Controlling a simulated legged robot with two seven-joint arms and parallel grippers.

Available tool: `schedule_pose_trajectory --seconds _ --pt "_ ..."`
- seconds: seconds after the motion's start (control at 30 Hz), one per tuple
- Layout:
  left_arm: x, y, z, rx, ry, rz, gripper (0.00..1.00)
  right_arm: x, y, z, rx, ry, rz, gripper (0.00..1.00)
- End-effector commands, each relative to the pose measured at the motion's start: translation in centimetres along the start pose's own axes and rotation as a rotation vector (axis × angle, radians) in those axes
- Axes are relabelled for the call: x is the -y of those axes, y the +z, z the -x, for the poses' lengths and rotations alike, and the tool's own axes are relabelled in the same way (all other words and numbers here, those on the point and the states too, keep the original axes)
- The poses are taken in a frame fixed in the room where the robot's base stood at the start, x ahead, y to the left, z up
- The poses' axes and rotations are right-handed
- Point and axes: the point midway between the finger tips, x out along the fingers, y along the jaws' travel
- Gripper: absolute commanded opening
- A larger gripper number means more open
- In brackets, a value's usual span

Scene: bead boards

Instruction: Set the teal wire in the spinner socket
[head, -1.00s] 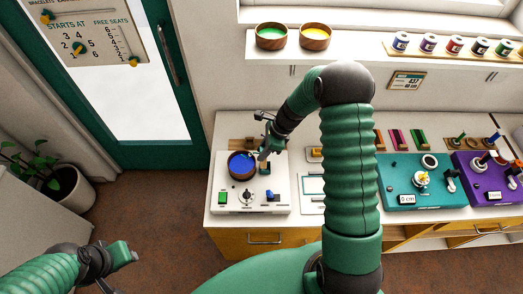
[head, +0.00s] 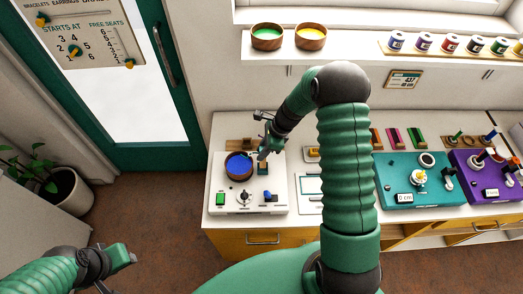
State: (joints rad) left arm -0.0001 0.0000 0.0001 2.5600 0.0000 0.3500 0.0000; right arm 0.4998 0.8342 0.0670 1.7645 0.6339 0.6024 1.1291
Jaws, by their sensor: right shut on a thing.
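The white spinner board (head: 222,203) stands at the left end of the counter. Its spinner bowl (head: 239,166) holds blue beads. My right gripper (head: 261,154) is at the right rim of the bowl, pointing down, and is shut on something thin. I take this to be the teal wire, but it is too small to make out. I cannot tell the socket apart at this size. My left gripper (head: 130,256) is at the lower left, far from the board, and its jaws are unclear.
A green button (head: 220,199), a knob (head: 244,197) and a blue switch (head: 267,196) sit on the board's front. Teal (head: 392,175) and purple (head: 477,178) boards stand to the right. Bead bowls (head: 267,37) and spools stand on the shelf above.

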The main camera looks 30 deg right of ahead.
Motion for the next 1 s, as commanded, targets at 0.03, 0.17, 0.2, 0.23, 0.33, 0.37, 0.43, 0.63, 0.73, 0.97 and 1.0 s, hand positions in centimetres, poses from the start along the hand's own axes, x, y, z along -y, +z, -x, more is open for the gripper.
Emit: schedule_pose_trajectory --seconds 0.03,0.17,0.2,0.23,0.33,0.37,0.43,0.63,0.73,0.97,1.0 --pt "0.00 0.05 -0.23 0.000 0.000 0.000 0.36 0.00 -0.10 -0.31 0.000 0.000 0.000 0.00" --pt "0.00 0.11 -0.48 0.000 0.000 0.000 0.36 -0.05 -0.21 -0.74 0.000 0.000 0.000 0.00" --pt "0.00 0.13 -0.55 0.000 0.000 0.000 0.36 -0.06 -0.26 -0.87 0.000 0.000 0.001 0.00" --pt "0.00 0.14 -0.60 0.000 0.000 0.000 0.36 -0.06 -0.30 -0.96 0.000 0.000 0.001 0.00" --pt "0.01 0.16 -0.67 0.000 0.000 0.000 0.36 -0.05 -0.38 -1.11 0.000 0.000 0.000 0.00" --pt "0.01 0.16 -0.66 0.000 0.000 0.000 0.36 -0.04 -0.40 -1.10 0.000 0.000 0.000 0.00" --pt "0.01 0.15 -0.63 0.000 0.000 0.000 0.36 -0.02 -0.42 -1.06 0.000 0.000 0.000 0.00" --pt "0.01 0.13 -0.56 0.000 0.000 0.000 0.36 0.01 -0.45 -1.01 0.000 0.000 0.000 0.00" --pt "0.01 0.08 -0.35 0.000 0.000 0.000 0.36 0.10 -0.60 -0.89 0.000 0.000 -0.001 0.00" --pt "0.00 0.08 -0.35 0.000 0.000 0.000 0.36 0.17 -0.73 -0.91 0.000 0.000 -0.001 0.00" --pt "0.00 0.08 -0.35 0.000 0.000 0.000 0.36 0.17 -0.73 -0.92 0.000 0.000 -0.001 0.00"
